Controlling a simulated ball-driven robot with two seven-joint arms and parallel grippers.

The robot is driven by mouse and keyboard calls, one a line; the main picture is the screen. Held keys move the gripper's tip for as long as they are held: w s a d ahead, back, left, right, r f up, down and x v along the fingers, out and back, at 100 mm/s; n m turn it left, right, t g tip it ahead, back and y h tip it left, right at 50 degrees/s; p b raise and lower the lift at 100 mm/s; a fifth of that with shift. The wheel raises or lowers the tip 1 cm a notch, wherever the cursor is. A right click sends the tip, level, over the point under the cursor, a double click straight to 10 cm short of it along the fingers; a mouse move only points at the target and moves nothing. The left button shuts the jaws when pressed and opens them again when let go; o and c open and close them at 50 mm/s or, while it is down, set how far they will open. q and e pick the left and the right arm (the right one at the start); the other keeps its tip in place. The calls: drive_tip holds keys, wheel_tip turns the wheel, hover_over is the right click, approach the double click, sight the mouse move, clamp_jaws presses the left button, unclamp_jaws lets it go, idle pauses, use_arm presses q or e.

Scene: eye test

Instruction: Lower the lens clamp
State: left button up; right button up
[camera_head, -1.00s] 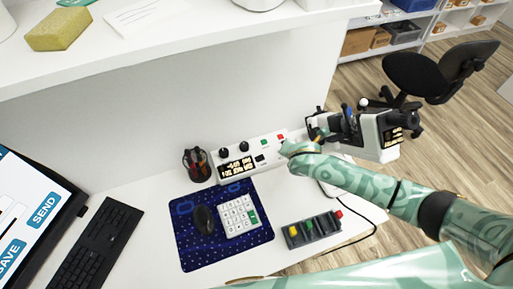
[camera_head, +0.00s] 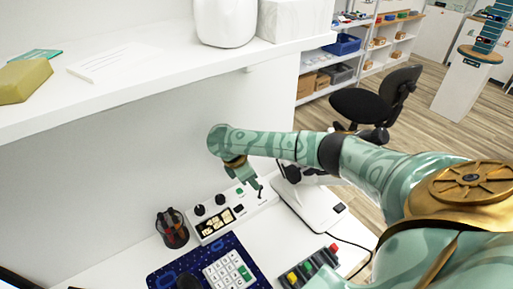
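The white lens device is mostly hidden behind my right arm; its pale base (camera_head: 312,208) stands on the desk, and a dark part of it shows just below the arm. The lens clamp cannot be made out. My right gripper (camera_head: 257,188) points down over the right end of the white control panel (camera_head: 205,236), left of the device base. Nothing shows in its fingers, but their gap is too small to read, and I cannot tell whether they touch the panel. My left gripper is not in view.
A pen holder (camera_head: 171,228) stands left of the panel. A blue mat (camera_head: 228,246) with a white keypad (camera_head: 226,270) lies in front. A box with coloured buttons (camera_head: 312,268) is at the front right. A white shelf (camera_head: 120,92) overhangs the back; a dark chair (camera_head: 362,104) stands beyond the desk.

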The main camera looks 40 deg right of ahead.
sight(260, 190)
drive_tip(key=b+x, duration=0.3)
drive_tip(key=x, duration=0.4)
drive_tip(key=shift+d+f, duration=0.15)
drive_tip(key=shift+f, duration=0.15)
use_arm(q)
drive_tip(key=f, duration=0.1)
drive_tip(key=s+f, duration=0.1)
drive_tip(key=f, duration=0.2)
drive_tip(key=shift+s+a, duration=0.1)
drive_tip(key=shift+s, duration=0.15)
use_arm(e)
drive_tip(key=shift+c, duration=0.2)
